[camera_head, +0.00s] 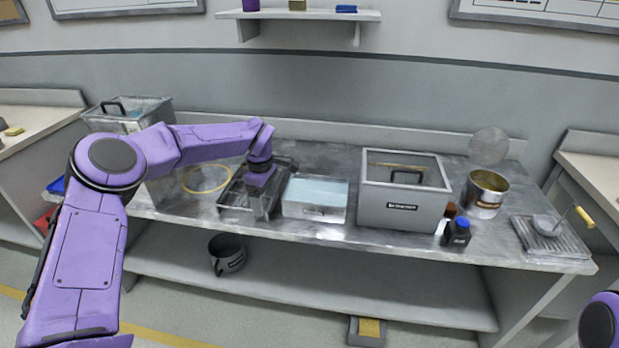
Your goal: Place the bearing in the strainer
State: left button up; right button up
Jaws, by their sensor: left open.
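My left gripper (262,184) is over a grey metal tray (236,212) on the bench, pointing down; its fingers are small and dark, and it is open. I cannot make out a bearing; the gripper and the tray walls hide part of the tray's inside. A small grey bowl-shaped tool with a yellow handle (584,217), likely the strainer, rests on a ridged grey rack (567,248) at the bench's right end. It looks empty, though its inside is hard to see. My right gripper is out of view; only a purple part of that arm shows at the lower right.
A blue-topped shallow bin (318,210), a grey lidded box (400,217), a dark blue-capped bottle (457,232) and an open metal can (486,198) stand between tray and rack. A yellow ring (187,187) lies left. The front strip of bench is mostly clear.

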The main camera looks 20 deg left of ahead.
aim_at(547, 227)
jog(key=i, duration=1)
